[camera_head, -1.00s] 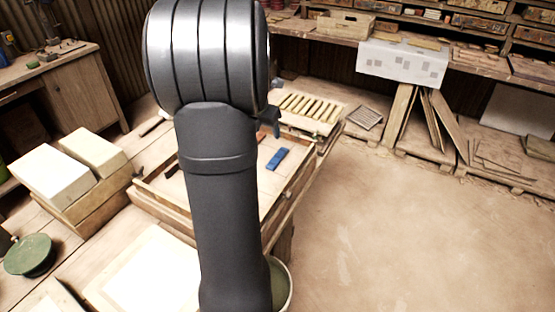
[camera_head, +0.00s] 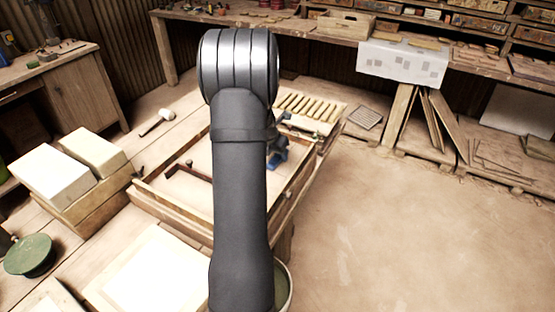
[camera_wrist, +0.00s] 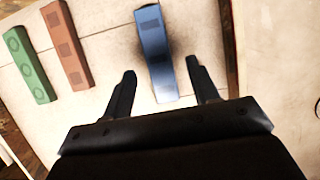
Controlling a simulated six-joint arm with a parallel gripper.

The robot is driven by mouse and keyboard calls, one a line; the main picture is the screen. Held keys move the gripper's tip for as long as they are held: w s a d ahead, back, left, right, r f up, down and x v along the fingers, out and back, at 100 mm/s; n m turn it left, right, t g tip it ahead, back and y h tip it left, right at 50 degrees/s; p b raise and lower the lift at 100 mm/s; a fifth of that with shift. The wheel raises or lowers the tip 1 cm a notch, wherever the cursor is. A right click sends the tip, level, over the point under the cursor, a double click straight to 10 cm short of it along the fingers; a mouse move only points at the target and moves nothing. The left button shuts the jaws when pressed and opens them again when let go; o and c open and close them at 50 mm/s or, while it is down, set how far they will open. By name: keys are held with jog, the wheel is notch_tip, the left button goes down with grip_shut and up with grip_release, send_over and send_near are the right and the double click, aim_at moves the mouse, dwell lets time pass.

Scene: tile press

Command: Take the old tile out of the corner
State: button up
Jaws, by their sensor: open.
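A blue tile (camera_wrist: 152,40) with dark square marks lies on the pale bed close to a wooden edge strip. My gripper (camera_wrist: 160,70) is open, with one finger on each side of the blue tile's near end. Whether the fingers touch it, I cannot tell. In the wrist view, a reddish-brown tile (camera_wrist: 67,45) and a green tile (camera_wrist: 29,65) lie to the left, apart from the fingers. In the head view, the blue tile (camera_head: 278,159) shows only in part beside my arm, which hides much of the bed.
The wooden frame (camera_head: 160,208) surrounds the bed. A rack of wooden slats (camera_head: 310,107) stands behind it. A mallet (camera_head: 157,122) lies on the planks to the left. Pale blocks (camera_head: 50,178) and a green round lid (camera_head: 29,255) are at the left. The floor at right is clear.

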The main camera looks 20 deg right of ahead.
jog(key=shift+x, duration=1)
jog(key=c, duration=1.1)
jog(key=shift+r, duration=0.1)
